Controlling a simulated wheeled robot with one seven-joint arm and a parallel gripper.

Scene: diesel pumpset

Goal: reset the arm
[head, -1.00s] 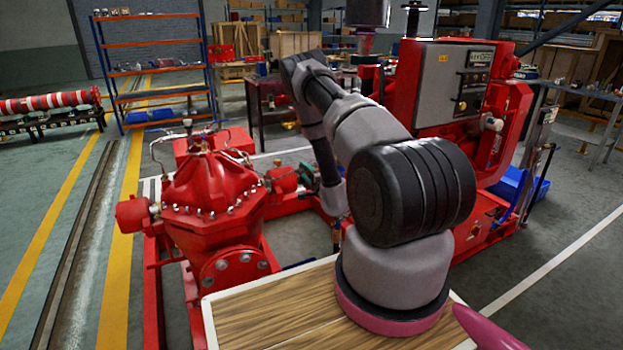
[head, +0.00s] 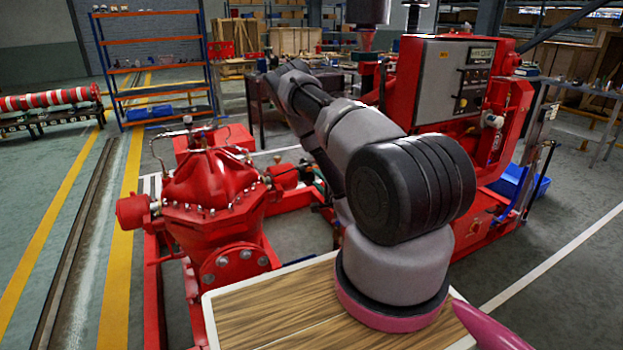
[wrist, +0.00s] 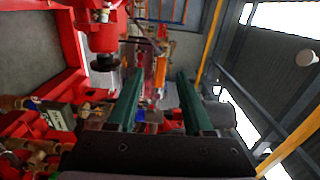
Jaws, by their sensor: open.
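My gripper (wrist: 159,82) shows in the wrist view as two green fingers. They stand apart with nothing between them. The wrist view is turned on its side, and red machinery (wrist: 103,35) lies beyond and to the left of the fingers. In the head view my arm rises from its base on the wooden top, bends at the big dark joint and reaches away over the pumpset. The gripper itself is mostly hidden behind the arm there.
The red pump (head: 212,190) stands left of my arm. The red engine with its grey control panel (head: 452,80) stands close behind it to the right. A blue and orange shelf (head: 157,90) is at the far left. Open floor with yellow lines lies left.

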